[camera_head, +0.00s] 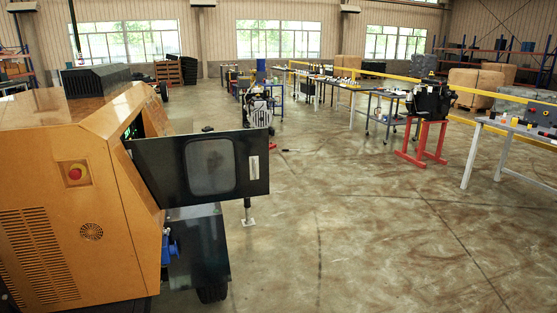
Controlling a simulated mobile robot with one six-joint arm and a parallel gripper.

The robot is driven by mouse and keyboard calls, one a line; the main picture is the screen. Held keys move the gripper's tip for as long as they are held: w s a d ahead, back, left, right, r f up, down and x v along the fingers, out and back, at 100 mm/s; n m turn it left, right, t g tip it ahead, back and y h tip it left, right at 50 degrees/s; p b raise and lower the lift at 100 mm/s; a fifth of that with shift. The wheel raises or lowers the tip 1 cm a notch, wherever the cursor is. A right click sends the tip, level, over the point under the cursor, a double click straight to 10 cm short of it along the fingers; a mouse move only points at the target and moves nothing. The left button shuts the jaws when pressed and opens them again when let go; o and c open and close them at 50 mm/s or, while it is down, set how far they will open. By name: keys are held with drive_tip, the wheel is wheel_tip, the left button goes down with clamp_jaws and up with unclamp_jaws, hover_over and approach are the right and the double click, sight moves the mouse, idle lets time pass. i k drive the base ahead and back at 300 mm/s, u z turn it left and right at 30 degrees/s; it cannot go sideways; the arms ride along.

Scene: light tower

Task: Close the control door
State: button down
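The control door (145,170) is a black panel with a rounded grey window, on the right end of the orange light tower machine (60,200). It stands open, swung out to the right from the machine's edge. Behind its upper left edge, part of a recess with a green glow (133,130) shows; the rest of the recess is hidden. A small pale latch or label sits near the door's right edge. My gripper is not in view.
A red emergency button (74,173) is on the machine's side. A black fender and wheel (212,293) stand below the door. The concrete floor (350,240) to the right is clear. Workbenches (485,135) and a red stand (425,145) are farther back.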

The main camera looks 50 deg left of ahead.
sight(179, 172)
drive_tip(key=u, duration=0.15)
drive_tip(key=i, duration=0.65)
drive_tip(key=u, duration=0.2)
drive_tip(key=k, duration=0.2)
drive_tip(key=u, duration=3.05)
drive_tip(key=k, duration=0.45)
drive_tip(key=u, duration=0.2)
